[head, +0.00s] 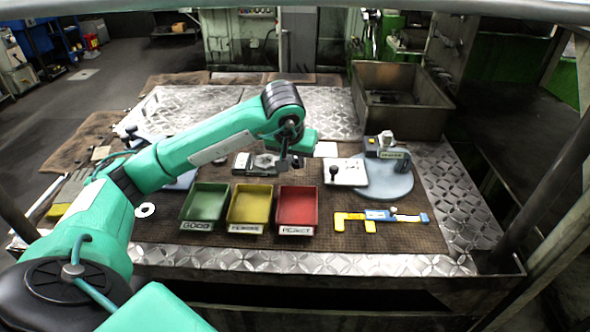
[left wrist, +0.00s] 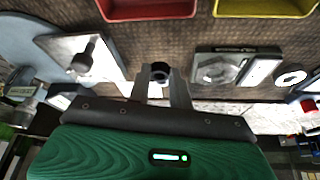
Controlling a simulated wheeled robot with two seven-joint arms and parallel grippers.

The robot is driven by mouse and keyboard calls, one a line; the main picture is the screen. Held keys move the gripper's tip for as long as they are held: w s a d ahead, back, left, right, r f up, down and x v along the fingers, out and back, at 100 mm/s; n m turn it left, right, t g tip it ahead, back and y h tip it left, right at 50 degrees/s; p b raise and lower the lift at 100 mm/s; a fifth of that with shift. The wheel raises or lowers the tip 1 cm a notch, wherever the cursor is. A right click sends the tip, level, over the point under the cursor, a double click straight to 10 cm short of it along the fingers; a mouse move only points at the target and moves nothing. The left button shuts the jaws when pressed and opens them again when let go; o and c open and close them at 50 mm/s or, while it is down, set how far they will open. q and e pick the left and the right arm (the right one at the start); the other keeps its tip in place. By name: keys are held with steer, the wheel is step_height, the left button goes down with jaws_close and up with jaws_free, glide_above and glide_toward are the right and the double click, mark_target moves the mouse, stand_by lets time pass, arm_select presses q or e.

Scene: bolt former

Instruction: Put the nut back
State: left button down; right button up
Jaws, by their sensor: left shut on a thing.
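My left gripper (head: 290,162) reaches in over the middle of the table, above and behind the bins. In the left wrist view its two fingers (left wrist: 160,80) are shut on a small dark nut (left wrist: 160,70), with a round hole showing. The nut is held above the mat, apart from the things around it. A grey block with a hexagon-shaped pale area (head: 262,162) lies just left of the gripper in the head view. It also shows in the left wrist view (left wrist: 218,70), to the right of the fingers. My right gripper is in neither view.
Green (head: 205,203), yellow (head: 250,205) and red (head: 297,207) bins stand in front. A white plate with a black knob (head: 345,172) and a round grey base (head: 385,182) are at right. A yellow-and-blue caliper (head: 380,217) lies front right. A metal bin (head: 400,100) stands behind.

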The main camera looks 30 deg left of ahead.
mark_target(297, 178)
arm_select(q)
steer(key=shift+f, duration=1.95)
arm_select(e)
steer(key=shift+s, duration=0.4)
arm_select(q)
steer(key=shift+d, duration=0.1)
steer(key=shift+f, duration=0.15)
steer(key=c, duration=1.3)
jaws_free()
steer(key=shift+o, duration=0.2)
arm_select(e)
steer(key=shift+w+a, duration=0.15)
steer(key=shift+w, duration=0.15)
